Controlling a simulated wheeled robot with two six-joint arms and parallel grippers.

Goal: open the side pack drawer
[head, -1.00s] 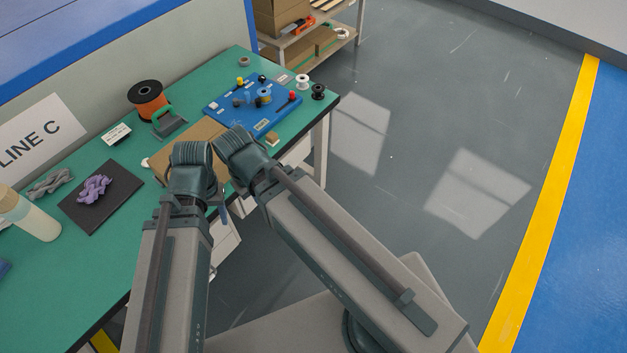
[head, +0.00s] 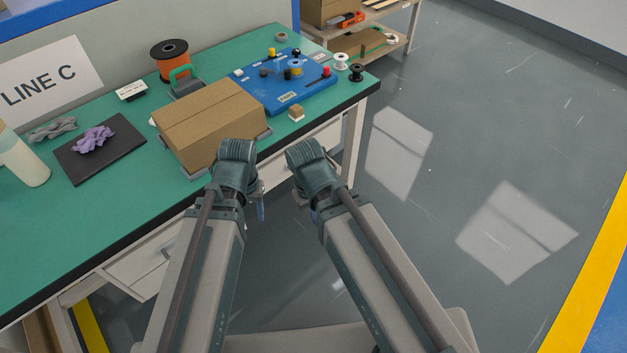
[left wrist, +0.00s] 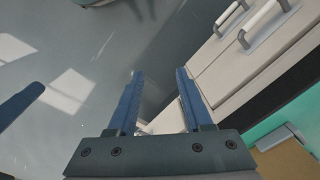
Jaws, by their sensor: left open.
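White drawer fronts sit under the green bench top. In the head view one shows below the front edge at the left (head: 140,265) and one at the right (head: 305,145); I cannot tell which is the side pack drawer. In the left wrist view, white drawer fronts (left wrist: 235,65) with bar handles (left wrist: 268,20) are at the upper right. My left gripper (head: 262,203) is in front of the bench edge, mostly hidden by its wrist. In the left wrist view its fingers (left wrist: 160,100) are apart and empty. My right gripper (head: 299,196) is mostly hidden behind its wrist.
A cardboard box (head: 205,115) stands on the green bench (head: 60,235) near the front edge. Behind it are a blue board (head: 285,85) with small parts and an orange spool (head: 172,62). A dark mat (head: 100,150) lies left. The grey floor (head: 440,130) at right is clear.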

